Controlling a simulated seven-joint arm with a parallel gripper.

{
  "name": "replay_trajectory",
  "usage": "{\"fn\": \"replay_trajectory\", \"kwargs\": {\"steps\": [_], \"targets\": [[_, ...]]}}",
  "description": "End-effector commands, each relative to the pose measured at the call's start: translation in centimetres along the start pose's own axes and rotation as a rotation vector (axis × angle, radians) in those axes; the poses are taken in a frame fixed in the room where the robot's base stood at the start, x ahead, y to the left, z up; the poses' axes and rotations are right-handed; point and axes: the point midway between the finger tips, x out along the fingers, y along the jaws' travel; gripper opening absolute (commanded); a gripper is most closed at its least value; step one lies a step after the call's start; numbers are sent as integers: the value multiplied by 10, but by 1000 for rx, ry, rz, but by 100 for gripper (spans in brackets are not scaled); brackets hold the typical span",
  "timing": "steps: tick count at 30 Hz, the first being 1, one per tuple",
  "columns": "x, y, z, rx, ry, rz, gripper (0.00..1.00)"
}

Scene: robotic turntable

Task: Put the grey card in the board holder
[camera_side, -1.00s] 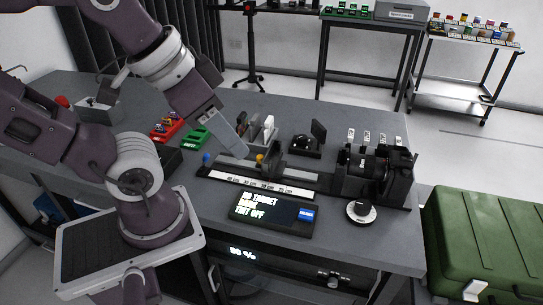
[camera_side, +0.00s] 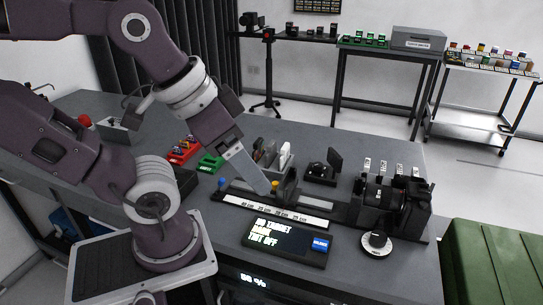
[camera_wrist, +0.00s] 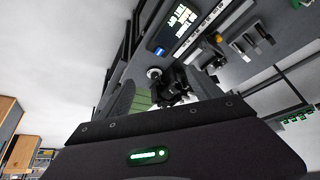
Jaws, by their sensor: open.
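In the side view my gripper (camera_side: 266,191) points down to the right, with its long pale-grey fingers ending beside the rail. It is open; the gap between the fingers does not show from this side. Upright cards stand in a small rack behind the fingers: a white one (camera_side: 285,156) and greyish ones (camera_side: 271,152). I cannot tell surely which is the grey card. A dark upright holder (camera_side: 289,184), seemingly the board holder, stands on the rail beside a yellow knob (camera_side: 275,186).
A ruled white scale (camera_side: 275,211) and a display box (camera_side: 286,242) lie in front of the rail. Red (camera_side: 183,150) and green (camera_side: 210,162) trays lie left of the rack. A green case (camera_side: 495,260) stands front right.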

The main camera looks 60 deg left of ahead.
Motion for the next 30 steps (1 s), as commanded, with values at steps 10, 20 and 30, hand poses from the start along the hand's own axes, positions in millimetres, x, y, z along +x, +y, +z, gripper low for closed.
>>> {"fn": "replay_trajectory", "kwargs": {"steps": [10, 20, 30], "targets": [[0, -1, -2, 3, -2, -2, 100], [69, -116, -142, 352, -262, -53, 100], [228, -330, -127, 715, -459, 155, 100]]}}
